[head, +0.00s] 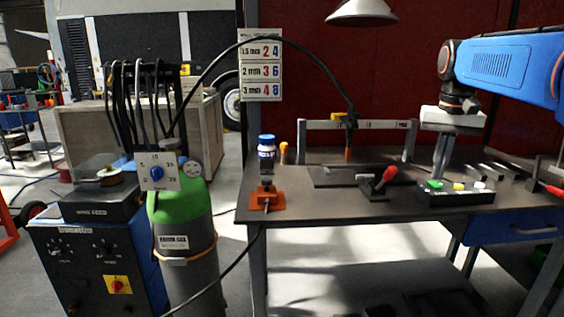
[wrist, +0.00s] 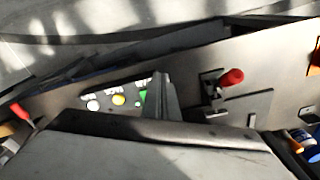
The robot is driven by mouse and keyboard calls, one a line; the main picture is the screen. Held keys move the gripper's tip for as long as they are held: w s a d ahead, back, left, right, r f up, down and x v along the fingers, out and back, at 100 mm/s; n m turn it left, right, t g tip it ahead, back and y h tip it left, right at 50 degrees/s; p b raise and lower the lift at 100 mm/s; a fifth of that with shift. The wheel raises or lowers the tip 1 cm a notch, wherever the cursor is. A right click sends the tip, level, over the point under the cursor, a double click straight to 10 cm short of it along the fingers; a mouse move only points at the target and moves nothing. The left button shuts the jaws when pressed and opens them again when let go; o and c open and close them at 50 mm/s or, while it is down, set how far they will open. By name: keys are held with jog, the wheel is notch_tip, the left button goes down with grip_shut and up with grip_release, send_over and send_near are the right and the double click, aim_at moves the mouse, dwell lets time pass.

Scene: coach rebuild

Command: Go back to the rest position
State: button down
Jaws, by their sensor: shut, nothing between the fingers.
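My gripper (head: 440,168) points down over the right part of the workbench (head: 330,208), with its fingers together and nothing between them. Its fingertips are close above a black button box (head: 455,198) with green, yellow and white buttons; I cannot tell whether they touch it. In the wrist view the shut fingers (wrist: 160,92) stand beside the green button (wrist: 142,97), with the yellow and white buttons to the left. My blue arm reaches in from the right edge of the head view.
A red-handled clamp (head: 380,182) sits left of the button box. A lamp (head: 362,12) hangs above. A green-topped gas cylinder (head: 182,215) and a welding machine (head: 95,250) stand left of the bench.

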jog(key=s+a+f+n+t, duration=0.2)
jog(key=s+a+f, duration=0.3)
jog(key=s+f, duration=0.6)
jog(key=s+a+f+n+t, duration=0.1)
jog(key=s+a+f, duration=0.5)
jog(key=s+f, duration=0.6)
jog(key=shift+s+n+t, duration=0.4)
jog(key=shift+s+n, duration=0.4)
jog(key=shift+a+r, duration=0.1)
